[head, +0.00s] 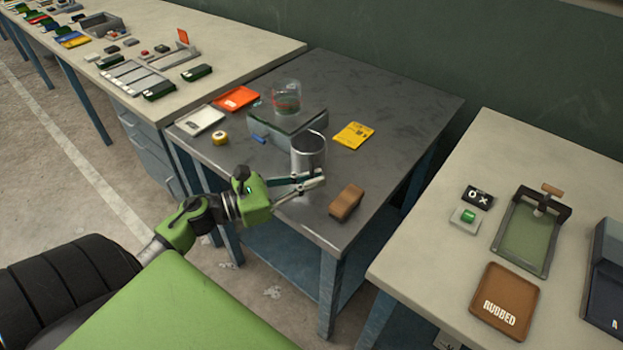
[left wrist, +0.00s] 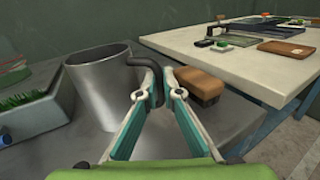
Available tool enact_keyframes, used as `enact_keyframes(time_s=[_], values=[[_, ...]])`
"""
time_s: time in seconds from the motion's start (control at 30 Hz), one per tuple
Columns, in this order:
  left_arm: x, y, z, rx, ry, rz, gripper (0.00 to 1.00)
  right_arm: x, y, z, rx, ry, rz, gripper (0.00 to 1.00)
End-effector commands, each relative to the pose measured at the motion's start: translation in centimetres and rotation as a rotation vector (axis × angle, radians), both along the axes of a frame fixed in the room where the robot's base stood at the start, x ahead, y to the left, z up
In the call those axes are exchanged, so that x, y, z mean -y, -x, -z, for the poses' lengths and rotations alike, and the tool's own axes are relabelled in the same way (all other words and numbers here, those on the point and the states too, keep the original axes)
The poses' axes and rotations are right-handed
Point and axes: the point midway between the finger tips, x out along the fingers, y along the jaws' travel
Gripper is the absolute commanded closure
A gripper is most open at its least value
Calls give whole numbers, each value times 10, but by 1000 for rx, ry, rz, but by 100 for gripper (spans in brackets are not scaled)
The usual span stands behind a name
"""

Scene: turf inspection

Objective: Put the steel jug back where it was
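The steel jug (head: 309,153) is a plain metal cylinder, upright near the middle of the dark metal table (head: 400,110). In the left wrist view the jug (left wrist: 98,92) stands just left of my fingers, its dark curved handle running between them. My left gripper (head: 318,179) reaches in from the left at the jug's near side. In the left wrist view the fingertips of my left gripper (left wrist: 156,90) lie close on both sides of the handle and look shut on it. I cannot tell whether the jug's base touches the table. My right gripper is not in view.
A white tray (head: 201,120), yellow tape (head: 220,138) and orange tray (head: 236,98) are at left.

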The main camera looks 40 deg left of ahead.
Motion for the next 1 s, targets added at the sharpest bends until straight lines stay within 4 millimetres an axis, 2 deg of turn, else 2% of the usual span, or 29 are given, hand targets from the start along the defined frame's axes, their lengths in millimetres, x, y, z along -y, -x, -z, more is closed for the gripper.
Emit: enact_keyframes(time_s=[0.07,0.5,0.67,1.0], values=[[0,0,0,-1,-1,0,77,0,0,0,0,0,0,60],[-2,3,0,-2,0,-1,77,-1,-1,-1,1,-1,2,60],[-15,23,3,-4,-1,-1,77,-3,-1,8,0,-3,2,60],[-52,81,2,-2,0,-3,77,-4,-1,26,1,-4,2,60]])
